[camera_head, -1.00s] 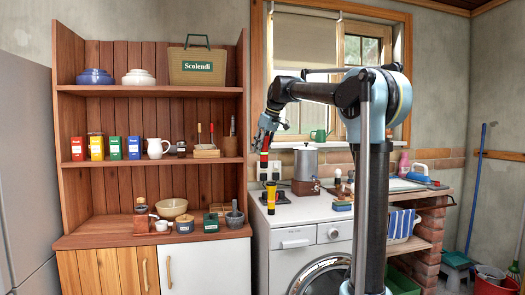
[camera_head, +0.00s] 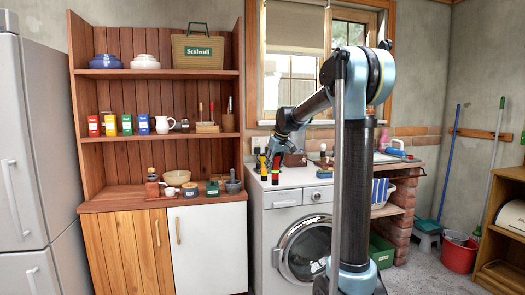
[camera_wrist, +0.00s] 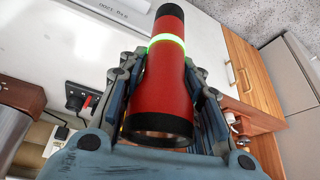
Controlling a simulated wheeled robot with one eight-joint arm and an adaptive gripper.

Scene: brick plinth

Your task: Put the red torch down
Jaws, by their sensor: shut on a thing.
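The red torch (camera_wrist: 168,85) has black ends and a lit green band. My gripper (camera_wrist: 170,110) is shut on it, with fingers on both sides. In the head view the red torch (camera_head: 276,168) hangs upright below my gripper (camera_head: 276,146), over the left part of the white washing machine top. Its lower end is at or just above that top; I cannot tell if it touches. A yellow torch (camera_head: 263,166) stands close on its left.
The washing machine (camera_head: 300,240) has small things and a dark box (camera_head: 295,160) towards the back of its top. A wooden shelf unit (camera_head: 160,160) with jars and bowls stands at the left. The front strip of the machine top looks clear.

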